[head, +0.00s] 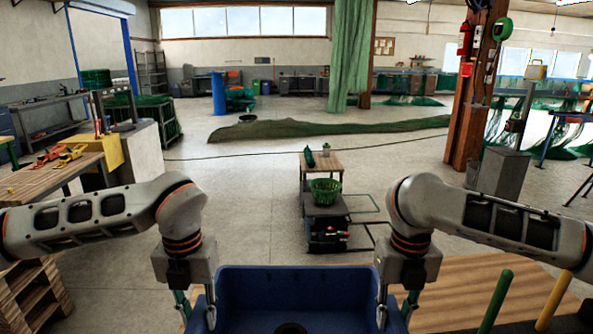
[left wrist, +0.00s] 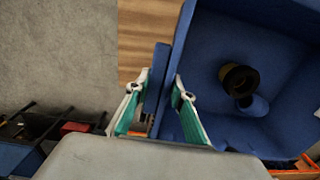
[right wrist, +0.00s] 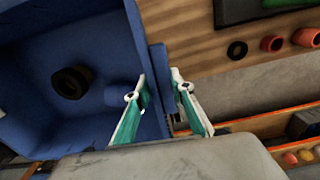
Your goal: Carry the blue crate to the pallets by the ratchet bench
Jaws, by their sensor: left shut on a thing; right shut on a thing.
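The blue crate (head: 285,283) is at the bottom centre of the head view, between my two arms. Its near part is cut off by the picture edge. A dark ring-shaped piece lies inside it, clear in the left wrist view (left wrist: 238,78). My left gripper (head: 196,312) is shut on the crate's left wall, with a finger on each side of the rim. My right gripper (head: 396,312) is shut on the right wall in the same way. In the right wrist view the crate (right wrist: 100,40) shows wooden boards beside it. I cannot tell whether the crate is lifted clear.
A wooden surface (head: 460,283) with green and yellow posts lies at the right front. A small cart (head: 325,205) with a green basket stands ahead. A wooden pallet stack (head: 32,290) is at lower left, below a workbench (head: 60,170). Open floor (head: 240,200) lies ahead; a net heap lies beyond.

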